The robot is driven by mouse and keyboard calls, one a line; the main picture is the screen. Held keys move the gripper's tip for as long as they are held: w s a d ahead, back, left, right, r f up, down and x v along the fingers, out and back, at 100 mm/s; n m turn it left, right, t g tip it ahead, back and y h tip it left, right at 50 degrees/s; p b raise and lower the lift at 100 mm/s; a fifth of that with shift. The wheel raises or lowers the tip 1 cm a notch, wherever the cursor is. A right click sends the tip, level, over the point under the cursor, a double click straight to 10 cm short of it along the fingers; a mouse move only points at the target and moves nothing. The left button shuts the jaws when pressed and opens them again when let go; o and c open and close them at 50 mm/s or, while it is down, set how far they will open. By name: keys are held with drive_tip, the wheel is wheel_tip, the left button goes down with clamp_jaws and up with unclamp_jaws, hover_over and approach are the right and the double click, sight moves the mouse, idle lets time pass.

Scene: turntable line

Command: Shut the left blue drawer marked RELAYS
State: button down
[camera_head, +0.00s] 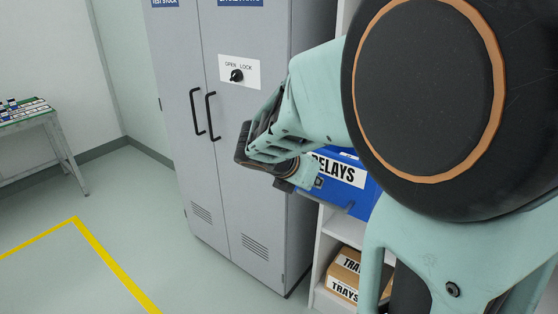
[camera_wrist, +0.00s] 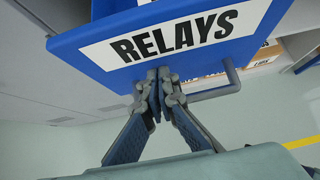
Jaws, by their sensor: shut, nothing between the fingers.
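The blue drawer marked RELAYS (camera_head: 345,185) sits in a white shelf unit and appears to stick out of it. Much of it is hidden behind my arm in the head view. In the wrist view its blue front (camera_wrist: 85,48) fills the top, with a white RELAYS label and a grey bar handle (camera_wrist: 215,92) along the lower edge. My gripper (camera_wrist: 157,78) is shut and empty, its fingertips at the lower edge of the front, left of the handle. Whether they touch the front I cannot tell. My gripper also shows in the head view (camera_head: 300,182), in front of the drawer.
A grey cabinet (camera_head: 240,190) with black handles stands left of the shelf. Cardboard TRAYS boxes (camera_head: 347,272) are on a lower shelf. A table (camera_head: 35,120) stands at the far left. The floor with a yellow line (camera_head: 115,262) is clear.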

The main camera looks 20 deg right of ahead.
drive_tip(key=w+d+p, duration=0.3)
drive_tip(key=w+d, duration=0.1)
drive_tip(key=d, duration=0.2)
drive_tip(key=w+d+p, duration=0.3)
drive_tip(key=w+d, duration=0.2)
drive_tip(key=d, duration=0.1)
drive_tip(key=w+d+p, duration=0.3)
drive_tip(key=w+d, duration=0.2)
drive_tip(key=d, duration=0.1)
drive_tip(key=shift+w+d, duration=0.25)
drive_tip(key=shift+d, duration=0.1)
drive_tip(key=shift+r, duration=0.15)
drive_tip(key=shift+w+d+r, duration=0.1)
